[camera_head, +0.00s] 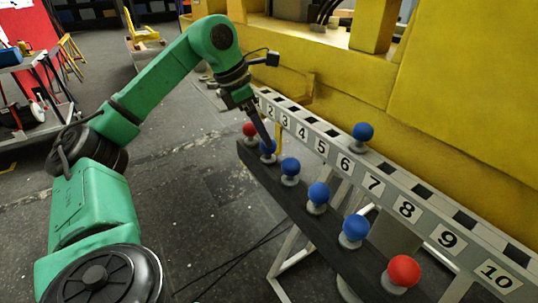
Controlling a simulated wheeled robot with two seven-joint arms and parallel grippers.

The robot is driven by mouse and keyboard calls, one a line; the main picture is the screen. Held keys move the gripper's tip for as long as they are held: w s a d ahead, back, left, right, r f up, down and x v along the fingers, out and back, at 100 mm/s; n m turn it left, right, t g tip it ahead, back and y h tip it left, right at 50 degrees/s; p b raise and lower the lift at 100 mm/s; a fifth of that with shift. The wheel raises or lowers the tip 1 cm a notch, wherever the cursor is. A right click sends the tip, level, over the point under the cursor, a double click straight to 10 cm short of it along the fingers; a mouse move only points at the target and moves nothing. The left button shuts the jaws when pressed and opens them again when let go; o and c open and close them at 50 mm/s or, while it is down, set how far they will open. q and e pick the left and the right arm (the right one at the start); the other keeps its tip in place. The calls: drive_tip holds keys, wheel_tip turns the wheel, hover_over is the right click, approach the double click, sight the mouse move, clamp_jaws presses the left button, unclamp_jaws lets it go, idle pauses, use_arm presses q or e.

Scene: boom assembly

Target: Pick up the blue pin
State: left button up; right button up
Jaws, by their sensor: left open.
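Several blue-topped pins stand in a row on a dark rail (340,250). The farthest blue pin (267,148) is right under my left gripper (265,138), which points down at it and partly hides it. My left gripper is open; I cannot tell whether its fingers touch the pin. Other blue pins on the rail are at the middle (290,166), nearer (319,193) and nearest (356,227). One more blue pin (363,132) stands on the numbered strip, behind number 6. My right gripper is not in view.
Red pins stand at the rail's far end (249,129) and near end (404,270). The numbered strip (330,150) runs close behind the rail, before a large yellow structure (470,90). A cart (35,95) stands far left. The floor left of the rail is mostly clear, with cables.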

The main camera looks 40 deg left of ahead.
sight(268, 158)
use_arm(q)
drive_tip(key=p+x, duration=0.1)
drive_tip(key=x, duration=0.3)
drive_tip(key=shift+s+f, duration=0.1)
drive_tip(key=shift+f, duration=0.35)
drive_tip(key=shift+c, duration=0.6)
clamp_jaws()
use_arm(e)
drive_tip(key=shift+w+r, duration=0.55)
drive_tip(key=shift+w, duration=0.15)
